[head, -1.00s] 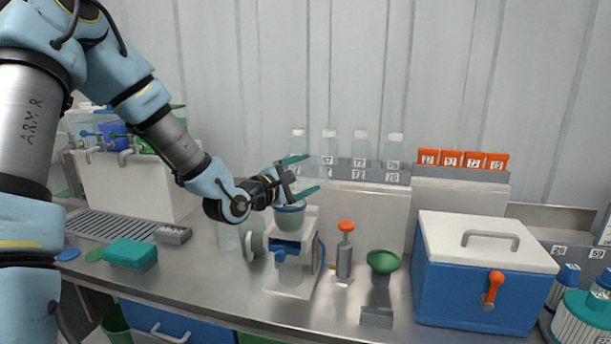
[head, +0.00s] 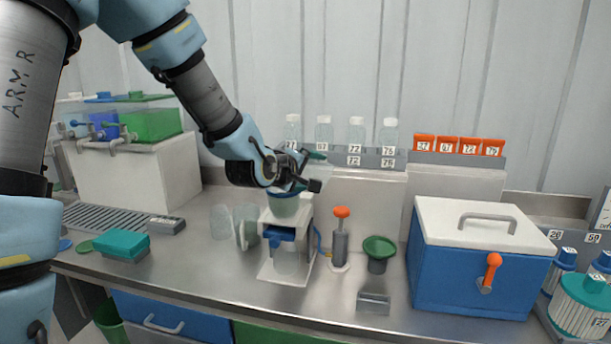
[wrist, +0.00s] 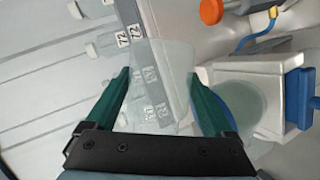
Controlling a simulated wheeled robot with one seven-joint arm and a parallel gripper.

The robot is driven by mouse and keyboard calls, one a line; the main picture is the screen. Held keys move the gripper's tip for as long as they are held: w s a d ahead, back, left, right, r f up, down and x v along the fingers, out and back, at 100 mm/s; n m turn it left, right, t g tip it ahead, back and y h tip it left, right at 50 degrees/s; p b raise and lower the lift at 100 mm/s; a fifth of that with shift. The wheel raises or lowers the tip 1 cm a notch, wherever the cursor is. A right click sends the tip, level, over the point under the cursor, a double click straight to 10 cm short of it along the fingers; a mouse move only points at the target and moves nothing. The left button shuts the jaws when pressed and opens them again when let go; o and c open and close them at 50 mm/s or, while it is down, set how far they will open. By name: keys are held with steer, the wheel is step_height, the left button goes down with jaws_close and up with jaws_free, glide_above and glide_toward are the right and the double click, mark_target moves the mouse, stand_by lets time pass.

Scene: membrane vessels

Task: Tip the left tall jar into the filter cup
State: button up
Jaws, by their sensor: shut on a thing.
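My gripper (head: 316,170) is shut on a clear tall jar, with its green fingers on either side. The jar (wrist: 158,60) shows faintly between the fingers in the wrist view; in the head view I cannot make it out against the gripper and background. How far it is tilted, and what is in it, I cannot tell. The pale green filter cup (head: 286,206) sits on a white stand (head: 288,262) just below my gripper. In the wrist view the cup (wrist: 241,106) is right of the fingers, with its mouth partly hidden by the right finger.
Pale clear vessels (head: 220,222) stand left of the stand. An orange-topped pump (head: 340,240) and green funnel (head: 379,250) are to its right, then a blue cooler (head: 460,265). Numbered bottles (head: 356,135) line the back ledge. A teal sponge (head: 121,245) lies front left.

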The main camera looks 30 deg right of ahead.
steer(key=shift+s+d+f+m+t+y+b, duration=0.25)
steer(key=shift+f+m+y+b, duration=0.3)
steer(key=shift+m+b, duration=0.3)
steer(key=r+m+p, duration=0.1)
steer(key=r+p, duration=0.1)
steer(key=r+m+t+y+p, duration=0.1)
steer(key=r+p, duration=0.1)
steer(key=w+a+r+m+y+p, duration=0.1)
steer(key=r+p, duration=0.1)
steer(key=shift+r+t, duration=0.25)
steer(key=shift+t, duration=0.1)
steer(key=shift+w+a+r+m+y, duration=0.15)
steer(key=shift+m+y, duration=0.1)
steer(key=r+m+t, duration=0.1)
steer(key=w+a+r+m+y, duration=0.1)
steer(key=r, duration=0.1)
steer(key=r+m+t, duration=0.1)
steer(key=r, duration=0.1)
steer(key=shift+w+a+t+y, duration=0.2)
steer(key=shift+t+y, duration=0.1)
steer(key=shift+y, duration=0.1)
